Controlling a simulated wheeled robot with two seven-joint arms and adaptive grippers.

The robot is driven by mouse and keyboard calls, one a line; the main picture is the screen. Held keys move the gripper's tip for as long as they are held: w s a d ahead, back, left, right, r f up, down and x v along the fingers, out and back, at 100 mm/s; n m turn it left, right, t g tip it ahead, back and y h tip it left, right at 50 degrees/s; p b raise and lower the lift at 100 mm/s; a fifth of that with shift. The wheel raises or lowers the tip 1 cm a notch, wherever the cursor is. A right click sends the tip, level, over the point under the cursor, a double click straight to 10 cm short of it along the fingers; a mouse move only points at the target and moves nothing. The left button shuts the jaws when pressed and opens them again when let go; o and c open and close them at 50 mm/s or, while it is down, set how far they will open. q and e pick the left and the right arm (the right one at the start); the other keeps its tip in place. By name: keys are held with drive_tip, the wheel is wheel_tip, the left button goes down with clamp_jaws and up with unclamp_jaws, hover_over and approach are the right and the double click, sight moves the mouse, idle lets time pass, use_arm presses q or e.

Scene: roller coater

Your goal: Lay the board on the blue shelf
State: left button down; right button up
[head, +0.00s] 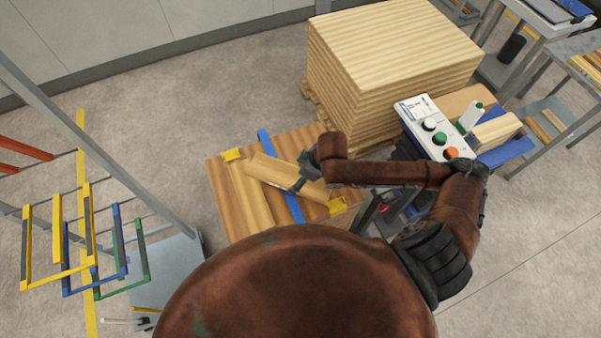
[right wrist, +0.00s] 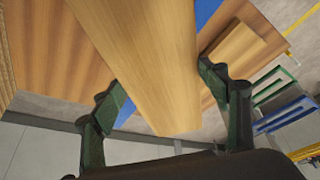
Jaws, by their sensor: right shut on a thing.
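The light wood board (head: 275,172) is held over a wooden work table in the head view. My right gripper (head: 300,182) is shut on its near right part. In the right wrist view the board (right wrist: 150,60) runs between the two fingers of my right gripper (right wrist: 165,95). The blue shelf (head: 95,285) is an open frame on the rack at the left, between a yellow and a green frame. It also shows at the right edge of the right wrist view (right wrist: 287,114). My left gripper is not in view.
The work table (head: 232,205) has a blue strip (head: 292,208) and yellow corner blocks (head: 232,155). A tall stack of boards (head: 390,45) stands behind it. A control box (head: 425,125) is at the right. Grey floor lies between table and rack, with a slanting rack post (head: 100,150).

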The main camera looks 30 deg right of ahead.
drive_tip(key=w+d+f, duration=0.1)
drive_tip(key=f, duration=0.1)
drive_tip(key=w+d+f, duration=0.1)
drive_tip(key=w+f, duration=0.1)
drive_tip(key=w+d+f, duration=0.2)
drive_tip(key=shift+w, duration=0.1)
drive_tip(key=shift+w+d+f, duration=0.25)
drive_tip(key=shift+w+f, duration=0.05)
drive_tip(key=shift+f, duration=0.35)
drive_tip(key=shift+f+p, duration=0.35)
drive_tip(key=shift+f, duration=1)
drive_tip(key=o, duration=1.5)
drive_tip(key=shift+f, duration=0.15)
drive_tip(key=shift+c, duration=0.2)
